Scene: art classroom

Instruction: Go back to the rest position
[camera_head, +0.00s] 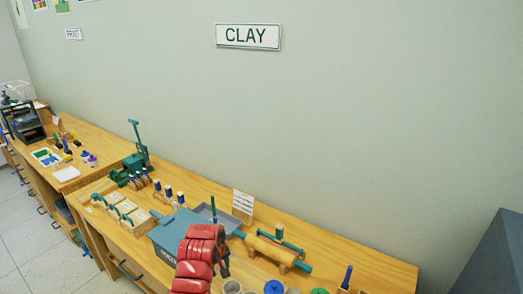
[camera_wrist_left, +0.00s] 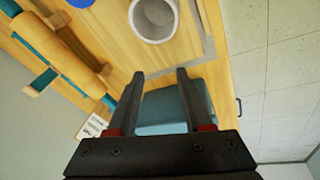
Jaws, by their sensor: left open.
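My left arm is red and reaches over the clay table (camera_head: 375,258) in the head view. Its dark left gripper (camera_head: 224,264) is mostly hidden behind the arm there. In the left wrist view the left gripper (camera_wrist_left: 160,74) is open, with two separate black fingers and nothing between them. A blue-grey box (camera_head: 165,240) stands beside the arm; it also shows beyond the fingers in the wrist view (camera_wrist_left: 165,112). My right gripper is in neither view.
A rolling pin on a wooden stand (camera_head: 271,251) lies right of the arm. A grey cup (camera_wrist_left: 154,16) stands near the fingertips in the wrist view. A grey tray (camera_head: 222,216), a card (camera_head: 243,201) and a green press (camera_head: 137,160) stand farther back. The wall is behind.

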